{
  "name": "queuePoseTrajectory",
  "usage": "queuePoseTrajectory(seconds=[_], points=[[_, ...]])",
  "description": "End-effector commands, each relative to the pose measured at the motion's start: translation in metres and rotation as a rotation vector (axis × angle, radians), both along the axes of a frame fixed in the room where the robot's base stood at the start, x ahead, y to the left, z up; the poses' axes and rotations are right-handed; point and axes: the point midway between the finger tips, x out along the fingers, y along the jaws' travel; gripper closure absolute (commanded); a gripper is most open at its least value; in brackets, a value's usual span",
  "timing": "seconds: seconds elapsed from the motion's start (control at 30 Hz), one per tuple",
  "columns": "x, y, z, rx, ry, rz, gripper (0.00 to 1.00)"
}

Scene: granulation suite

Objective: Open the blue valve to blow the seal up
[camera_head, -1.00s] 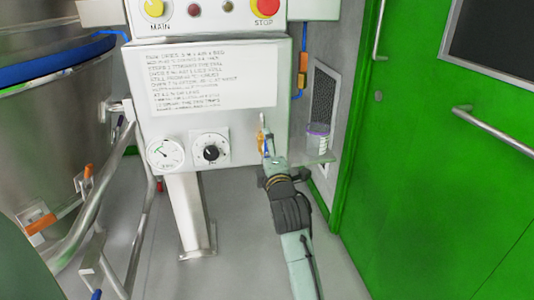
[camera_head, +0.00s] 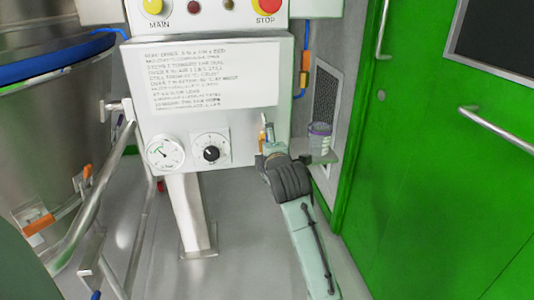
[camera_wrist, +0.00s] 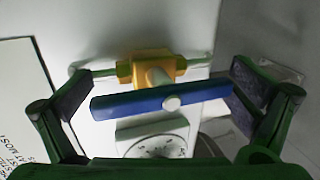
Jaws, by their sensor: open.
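The blue valve handle (camera_wrist: 160,101) lies across the middle of the wrist view, a flat lever with a pale round boss. It is mounted on a yellow valve body (camera_wrist: 153,68) in a pale pipe. My gripper (camera_wrist: 158,95) is open, with one dark-padded finger beyond each end of the lever. The right end comes close to the right pad; whether they touch I cannot tell. In the head view my gripper (camera_head: 270,145) is at the right edge of the white control panel (camera_head: 140,130), and the valve there is mostly hidden by it.
A gauge (camera_head: 165,153) and a black dial (camera_head: 211,152) sit left of the valve. A lidded tub (camera_head: 319,138) stands on a small shelf close to the right of my gripper. A steel vessel (camera_head: 60,130) is at left, and a green door (camera_head: 440,170) at right.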

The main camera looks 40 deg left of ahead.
Motion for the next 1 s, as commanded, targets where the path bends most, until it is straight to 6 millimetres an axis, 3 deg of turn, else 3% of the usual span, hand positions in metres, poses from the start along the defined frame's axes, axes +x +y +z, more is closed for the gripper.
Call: queuePoseTrajectory(seconds=[0.03, 0.1, 0.23, 0.27, 1.0], points=[[-0.007, -0.009, 0.099, 0.198, -0.206, 0.021, 0.0], [-0.006, -0.009, 0.099, 0.198, -0.206, 0.02, 0.0], [-0.006, -0.01, 0.1, 0.197, -0.207, 0.018, 0.0], [0.004, -0.005, 0.014, 0.007, -0.015, -0.011, 0.0], [-0.029, -0.036, 0.004, -0.001, 0.0, -0.003, 0.0]])
